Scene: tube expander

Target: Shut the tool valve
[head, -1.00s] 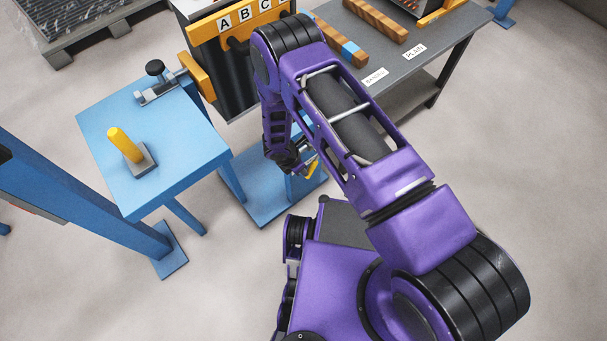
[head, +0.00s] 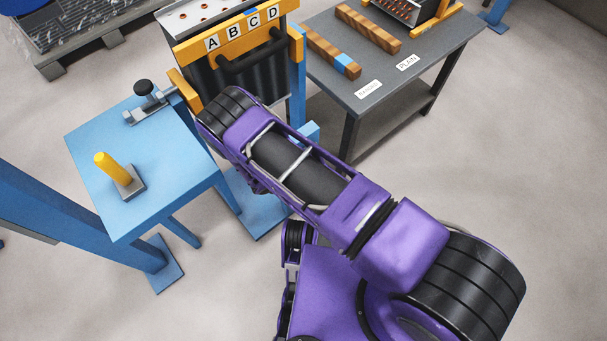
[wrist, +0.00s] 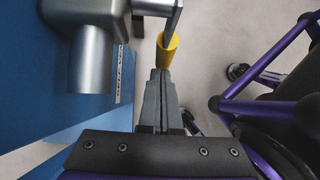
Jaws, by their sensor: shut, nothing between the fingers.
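In the wrist view a grey metal valve body (wrist: 93,55) sits against a blue surface at the left. A grey lever (wrist: 155,7) runs from the top and carries a yellow grip (wrist: 168,48); I take this to be the tool valve. My gripper (wrist: 163,74) is shut and empty, its tips at the near end of the yellow grip. I cannot tell whether they touch it. In the head view my own arm hides the gripper and this valve.
A blue table (head: 90,190) holds an upright yellow handle (head: 118,172) and a black-knobbed clamp (head: 145,89). Behind my arm stands a rack with an A-B-C-D panel (head: 240,28). A dark bench (head: 425,60) with wooden bars is at the right. Floor at right is clear.

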